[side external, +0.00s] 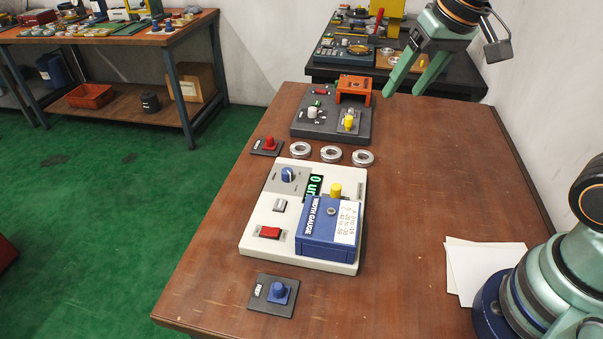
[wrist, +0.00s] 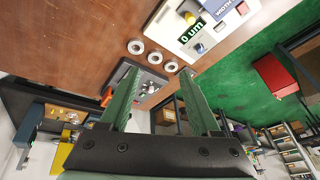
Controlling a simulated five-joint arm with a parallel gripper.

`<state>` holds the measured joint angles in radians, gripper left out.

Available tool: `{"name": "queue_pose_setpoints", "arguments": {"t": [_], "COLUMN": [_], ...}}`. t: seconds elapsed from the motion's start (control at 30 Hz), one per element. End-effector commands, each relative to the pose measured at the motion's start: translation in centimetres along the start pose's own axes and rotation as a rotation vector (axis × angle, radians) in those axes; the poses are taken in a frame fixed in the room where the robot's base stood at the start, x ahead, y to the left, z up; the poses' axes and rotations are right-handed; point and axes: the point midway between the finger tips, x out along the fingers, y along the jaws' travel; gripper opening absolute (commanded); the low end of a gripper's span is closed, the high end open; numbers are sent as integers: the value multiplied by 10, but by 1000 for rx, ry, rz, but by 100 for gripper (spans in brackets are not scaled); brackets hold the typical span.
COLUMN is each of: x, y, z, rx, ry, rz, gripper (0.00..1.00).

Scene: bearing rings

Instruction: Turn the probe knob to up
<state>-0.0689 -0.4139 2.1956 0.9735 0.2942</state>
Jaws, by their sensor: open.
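A blue round knob (side external: 288,174) with a white mark sits on a grey plate at the far left corner of the cream width gauge (side external: 258,246). It is the likely probe knob, but its lettering is too small to read, and I cannot tell exactly where its mark points. The knob also shows small in the wrist view (wrist: 199,48), beside the green-lit display (wrist: 190,32). My gripper (side external: 403,92) is high over the far right of the table, well away from the gauge. Its two green fingers (wrist: 160,72) are spread, with nothing between them.
Three metal rings (side external: 331,153) lie behind the gauge. A blue block (side external: 316,249) and a yellow knob (side external: 335,190) stand on its right. A red-button box (side external: 268,146), a blue-button box (side external: 271,297) and a dark fixture (side external: 318,130) are nearby. The table's right side is mostly clear.

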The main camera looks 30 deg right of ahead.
Motion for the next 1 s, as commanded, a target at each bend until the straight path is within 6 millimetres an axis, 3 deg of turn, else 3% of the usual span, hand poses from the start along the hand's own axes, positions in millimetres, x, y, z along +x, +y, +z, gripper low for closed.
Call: {"name": "queue_pose_setpoints", "arguments": {"t": [0.27, 0.5, 0.8, 1.0], "x": [34, 85, 152, 170], "y": [-50, -94, -139, -149], "z": [-49, -75, -80, -77], "rx": [250, 466, 690, 747], "ry": [-124, -211, -279, -290], "rz": [33, 96, 194, 221], "gripper": [64, 64, 64, 64]}}
